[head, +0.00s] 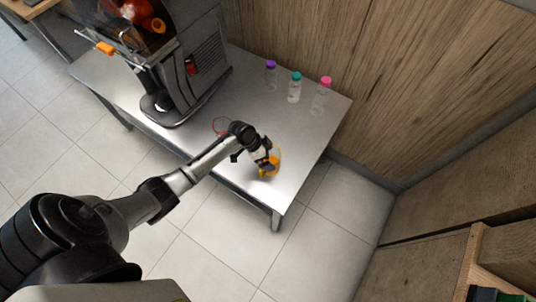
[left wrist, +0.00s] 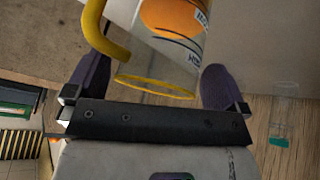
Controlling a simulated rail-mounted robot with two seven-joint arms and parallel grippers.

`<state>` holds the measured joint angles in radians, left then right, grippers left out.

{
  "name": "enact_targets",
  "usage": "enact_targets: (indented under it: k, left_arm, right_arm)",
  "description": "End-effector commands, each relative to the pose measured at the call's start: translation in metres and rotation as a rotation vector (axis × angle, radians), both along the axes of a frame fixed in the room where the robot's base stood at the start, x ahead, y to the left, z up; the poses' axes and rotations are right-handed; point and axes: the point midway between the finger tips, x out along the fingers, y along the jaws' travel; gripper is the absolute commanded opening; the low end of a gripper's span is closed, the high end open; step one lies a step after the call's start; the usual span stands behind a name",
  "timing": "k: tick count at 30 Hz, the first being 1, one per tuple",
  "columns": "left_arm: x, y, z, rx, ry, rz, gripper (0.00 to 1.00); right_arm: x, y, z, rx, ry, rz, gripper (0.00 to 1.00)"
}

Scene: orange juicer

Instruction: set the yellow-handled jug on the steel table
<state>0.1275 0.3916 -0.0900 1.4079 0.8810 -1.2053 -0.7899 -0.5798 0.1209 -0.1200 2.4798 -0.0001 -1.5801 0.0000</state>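The jug, clear with a yellow handle, yellow rim and orange print (left wrist: 172,22), fills the top middle of the left wrist view. In the head view the jug (head: 270,170) shows at my left gripper (head: 264,160), over the right part of the steel table (head: 232,160). My left gripper's two dark purple fingers (left wrist: 155,84) stand one on each side of the jug near its rim. I cannot tell whether they press on it, or whether the jug's base touches the table. My right gripper is not in view.
A large juicer (head: 185,60) stands on the table's left part. Three capped bottles, purple (head: 270,76), teal (head: 294,88) and pink (head: 321,98), stand along the back near the wooden wall. Bare tabletop lies between them and the jug.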

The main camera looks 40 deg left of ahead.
Motion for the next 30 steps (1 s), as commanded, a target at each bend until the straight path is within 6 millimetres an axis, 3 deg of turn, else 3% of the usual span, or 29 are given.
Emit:
enact_targets:
  k: [10, 24, 30]
  left_arm:
    - [-0.002, 0.004, 0.010, 0.001, 0.000, 0.000, 1.00]
    - [-0.027, 0.040, 0.080, 0.002, -0.001, -0.001, 1.00]
    - [-0.034, 0.049, 0.098, 0.001, 0.000, -0.001, 1.00]
  right_arm:
    - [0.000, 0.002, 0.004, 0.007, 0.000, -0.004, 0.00]
    - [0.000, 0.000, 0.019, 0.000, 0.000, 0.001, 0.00]
    - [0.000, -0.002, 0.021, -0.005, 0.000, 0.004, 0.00]
